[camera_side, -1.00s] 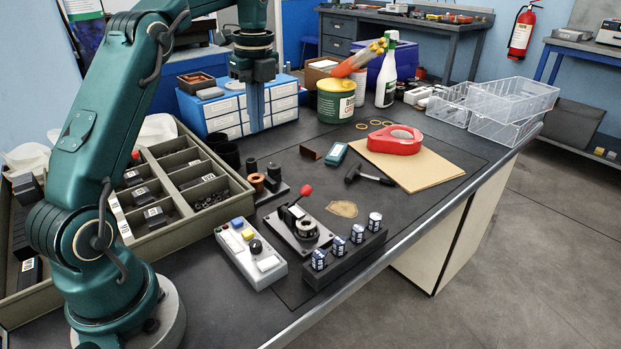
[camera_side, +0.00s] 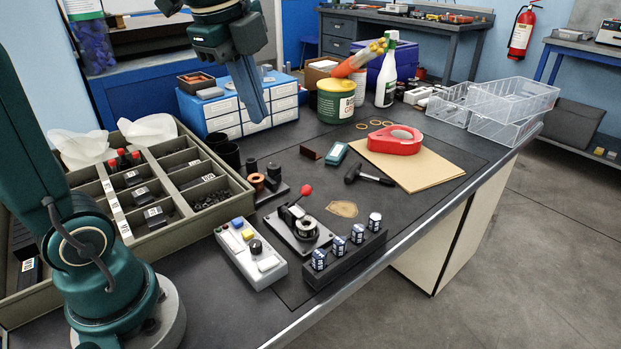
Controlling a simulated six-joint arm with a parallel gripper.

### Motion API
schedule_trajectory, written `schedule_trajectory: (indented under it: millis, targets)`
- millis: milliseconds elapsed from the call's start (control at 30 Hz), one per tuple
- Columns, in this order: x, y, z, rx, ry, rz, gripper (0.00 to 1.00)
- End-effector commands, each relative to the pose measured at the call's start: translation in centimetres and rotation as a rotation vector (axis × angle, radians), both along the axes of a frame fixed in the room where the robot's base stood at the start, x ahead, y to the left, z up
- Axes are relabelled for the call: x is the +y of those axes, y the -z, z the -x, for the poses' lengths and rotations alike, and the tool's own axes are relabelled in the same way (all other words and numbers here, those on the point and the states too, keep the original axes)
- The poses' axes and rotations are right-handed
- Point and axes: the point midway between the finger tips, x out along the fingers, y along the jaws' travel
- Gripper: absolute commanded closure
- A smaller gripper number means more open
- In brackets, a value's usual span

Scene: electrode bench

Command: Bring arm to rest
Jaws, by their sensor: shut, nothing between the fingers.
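My gripper (camera_side: 258,112) is in the upper middle of the side view, its fingers pointing down and tilted a little to the right. It is shut and empty. It hangs in front of the blue and white drawer box (camera_side: 225,125), above the bench, with no visible contact. My arm's lower links stand at the left edge, and its upper part runs out of the top of the picture.
A compartment tray (camera_side: 150,215) stands beside my base. A control box (camera_side: 250,253), a clamp fixture (camera_side: 303,232) and a rack of small cells (camera_side: 345,255) sit near the front edge. A green tub (camera_side: 336,100) and a spray bottle (camera_side: 387,75) stand behind. Red tape dispenser (camera_side: 394,140) lies right.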

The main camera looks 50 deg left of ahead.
Motion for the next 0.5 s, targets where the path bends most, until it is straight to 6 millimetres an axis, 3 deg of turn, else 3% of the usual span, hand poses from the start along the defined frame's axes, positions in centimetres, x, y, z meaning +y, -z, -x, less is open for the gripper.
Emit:
schedule_trajectory:
  millis: [200, 500]
  targets:
    - [-3.4, 2.1, 4.9, -0.13, -0.299, 0.149, 1.0]
    - [-5.4, 8.1, 9.2, -0.214, -0.863, 0.438, 1.0]
